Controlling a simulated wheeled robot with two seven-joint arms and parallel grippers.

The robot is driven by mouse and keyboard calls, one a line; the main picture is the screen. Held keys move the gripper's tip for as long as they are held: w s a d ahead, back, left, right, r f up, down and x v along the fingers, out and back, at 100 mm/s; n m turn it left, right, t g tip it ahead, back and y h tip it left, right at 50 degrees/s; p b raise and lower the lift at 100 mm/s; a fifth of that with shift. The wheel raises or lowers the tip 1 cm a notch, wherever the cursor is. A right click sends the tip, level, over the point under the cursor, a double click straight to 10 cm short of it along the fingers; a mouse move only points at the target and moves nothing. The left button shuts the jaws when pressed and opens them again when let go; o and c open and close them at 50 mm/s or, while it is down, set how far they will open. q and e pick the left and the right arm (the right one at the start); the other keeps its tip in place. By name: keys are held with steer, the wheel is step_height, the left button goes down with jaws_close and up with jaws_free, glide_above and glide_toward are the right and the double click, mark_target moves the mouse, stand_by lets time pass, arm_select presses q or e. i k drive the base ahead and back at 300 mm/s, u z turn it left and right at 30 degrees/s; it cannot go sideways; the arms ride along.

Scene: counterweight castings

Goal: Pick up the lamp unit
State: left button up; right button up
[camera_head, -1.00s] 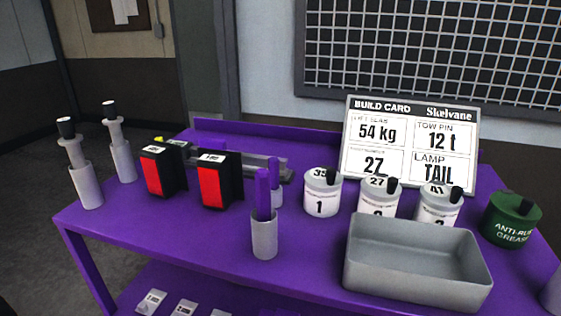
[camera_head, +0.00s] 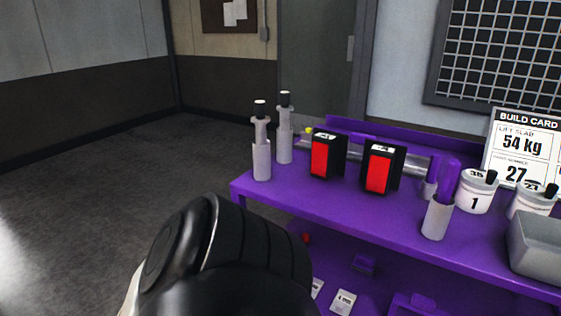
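Two lamp units stand side by side on the purple bench. Each is a black box with a red front face and a small white label on top. The left lamp unit (camera_head: 322,158) is close to the white cylinders, and the right lamp unit (camera_head: 378,170) is a short gap away from it. Both stand upright, and nothing holds them. A black link of my arm fills the lower foreground, left of the bench. Neither of my grippers shows.
Two white cylinders with black tops (camera_head: 262,150) (camera_head: 285,130) stand at the bench's left end. A cup with purple sticks (camera_head: 437,218), numbered tubs (camera_head: 474,192), a grey tray (camera_head: 540,240) and the build card (camera_head: 518,150) are to the right. Open floor lies left.

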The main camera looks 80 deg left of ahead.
mark_target(328, 148)
steer(key=k, duration=0.45)
steer(key=u, duration=1.3)
